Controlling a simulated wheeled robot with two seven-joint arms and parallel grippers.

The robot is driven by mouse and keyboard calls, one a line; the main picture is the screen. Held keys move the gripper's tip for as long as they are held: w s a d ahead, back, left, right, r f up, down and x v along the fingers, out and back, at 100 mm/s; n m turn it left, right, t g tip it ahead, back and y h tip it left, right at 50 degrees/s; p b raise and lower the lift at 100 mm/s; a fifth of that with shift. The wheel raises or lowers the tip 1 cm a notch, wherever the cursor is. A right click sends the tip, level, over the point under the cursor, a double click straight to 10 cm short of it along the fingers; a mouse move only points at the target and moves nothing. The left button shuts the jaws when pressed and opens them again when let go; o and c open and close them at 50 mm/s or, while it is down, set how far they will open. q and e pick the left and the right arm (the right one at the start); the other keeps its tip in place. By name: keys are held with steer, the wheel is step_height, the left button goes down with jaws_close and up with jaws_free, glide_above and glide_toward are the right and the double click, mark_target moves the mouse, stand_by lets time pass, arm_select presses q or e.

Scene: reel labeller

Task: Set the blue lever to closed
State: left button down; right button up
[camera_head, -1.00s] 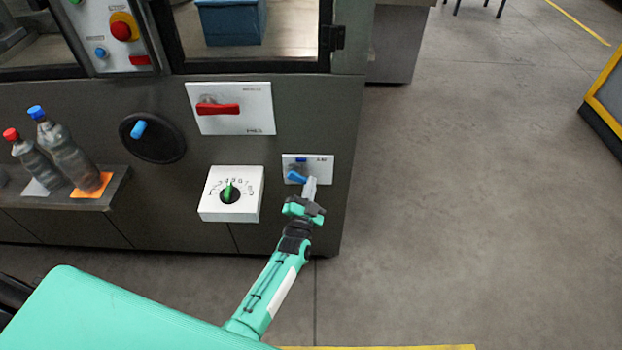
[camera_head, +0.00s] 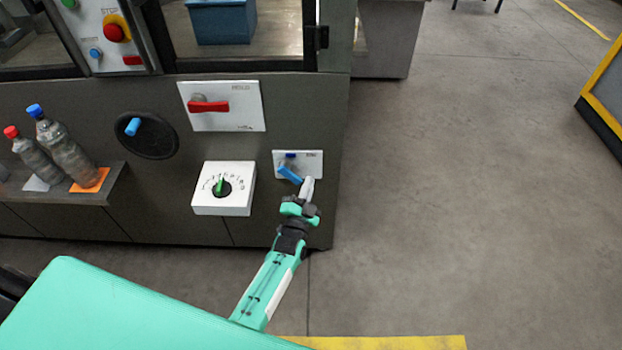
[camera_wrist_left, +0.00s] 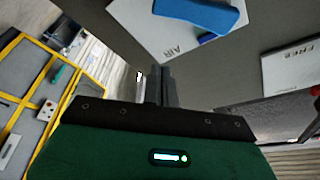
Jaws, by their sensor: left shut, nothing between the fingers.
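The blue lever (camera_head: 290,174) sits on a small white plate (camera_head: 314,158) at the lower right corner of the dark machine front. It slants down to the right. A short dark blue mark is above it. My left gripper (camera_head: 307,185) is shut and empty, its fingertips at the lever's lower right end; I cannot tell whether they touch it. In the left wrist view the lever (camera_wrist_left: 200,14) is at the top, over the white plate (camera_wrist_left: 150,28) marked "AIR", and the shut fingers (camera_wrist_left: 161,85) are below it, apart in the picture. My right gripper is out of view.
A white dial box with a green knob (camera_head: 221,187) is left of the lever. A red handle (camera_head: 208,106) is above on a white panel. A black disc with a blue knob (camera_head: 146,142) and bottles on a shelf (camera_head: 60,195) are further left. The floor (camera_head: 450,200) to the right is clear.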

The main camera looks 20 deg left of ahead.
arm_select(q)
steer(key=v, duration=0.6)
steer(key=shift+s+a, duration=0.25)
steer(key=shift+s, duration=0.15)
